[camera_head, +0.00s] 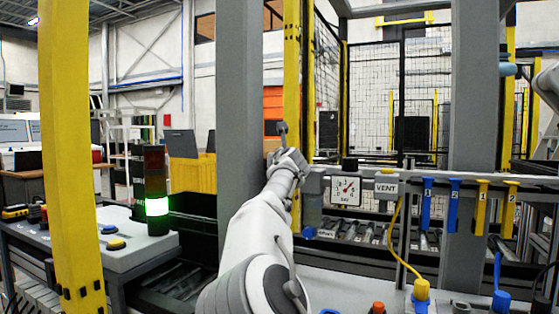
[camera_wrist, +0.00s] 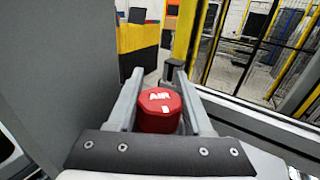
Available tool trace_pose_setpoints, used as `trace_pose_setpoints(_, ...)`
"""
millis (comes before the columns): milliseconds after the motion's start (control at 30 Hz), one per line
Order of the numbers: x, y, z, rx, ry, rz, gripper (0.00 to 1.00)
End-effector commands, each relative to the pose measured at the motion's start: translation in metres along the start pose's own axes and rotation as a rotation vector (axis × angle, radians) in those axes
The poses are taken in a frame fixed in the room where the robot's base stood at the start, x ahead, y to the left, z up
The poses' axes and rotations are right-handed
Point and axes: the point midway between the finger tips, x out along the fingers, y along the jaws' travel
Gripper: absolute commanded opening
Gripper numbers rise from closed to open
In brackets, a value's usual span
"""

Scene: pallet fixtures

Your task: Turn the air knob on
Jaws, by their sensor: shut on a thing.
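The air knob (camera_wrist: 160,112) is a red, faceted cap with white "AIR" lettering and a small white mark below it. In the wrist view it sits between the two grey fingers of my gripper (camera_wrist: 160,80), which are shut on it. The knob is hidden there behind my gripper and arm.
Right of my gripper are a pressure gauge (camera_head: 345,191), a VENT plate (camera_head: 386,189) and blue and yellow hanging tags (camera_head: 454,205). A grey post (camera_head: 240,110) stands close on the left. A stack light (camera_head: 156,185) glows at its bottom section.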

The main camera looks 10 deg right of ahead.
Motion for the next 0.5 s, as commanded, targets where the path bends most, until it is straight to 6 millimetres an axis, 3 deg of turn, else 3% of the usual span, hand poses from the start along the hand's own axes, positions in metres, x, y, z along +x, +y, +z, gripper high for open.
trace_pose_setpoints(300, 0.0004, 0.0006, -0.0018, 0.0, 0.004, 0.002, 0.0)
trace_pose_setpoints(333, 0.0004, 0.0007, -0.0018, 0.0, 0.003, 0.002, 0.56)
trace_pose_setpoints(467, 0.0004, 0.0006, -0.0015, 0.0, 0.003, 0.002, 0.79)
trace_pose_setpoints(500, 0.0003, 0.0005, -0.0013, 0.0, 0.002, 0.002, 0.81)
